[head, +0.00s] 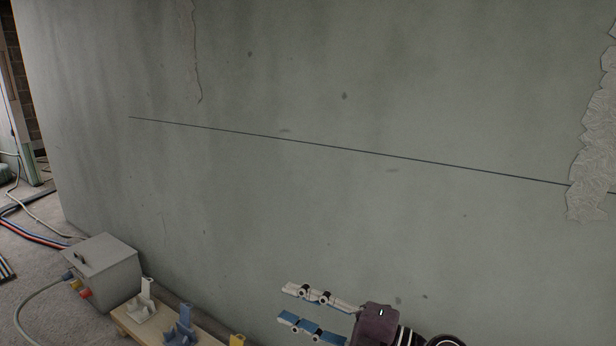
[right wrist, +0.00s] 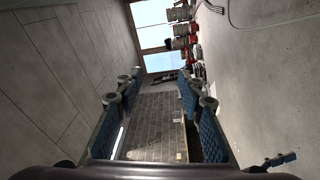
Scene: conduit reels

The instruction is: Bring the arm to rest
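My right gripper (head: 282,304) reaches in from the lower right in the head view, in front of the grey-green wall (head: 300,200). Its two fingers, one pale-topped and one blue, point left and stand apart with nothing between them. In the right wrist view its blue ribbed fingers (right wrist: 158,88) also stand apart, and only the room beyond shows through the gap. I do not see my left gripper in the head view. A small blue and grey part (right wrist: 280,160) shows at the lower right of the wrist view; I cannot tell what it is.
A grey box (head: 105,270) with coloured plugs stands on the floor at left. A wooden board (head: 135,330) beside it bears white, blue and yellow brackets. A thin dark line (head: 350,150) crosses the wall. Reels (right wrist: 183,40) stand far off. Cables (head: 35,235) lie at left.

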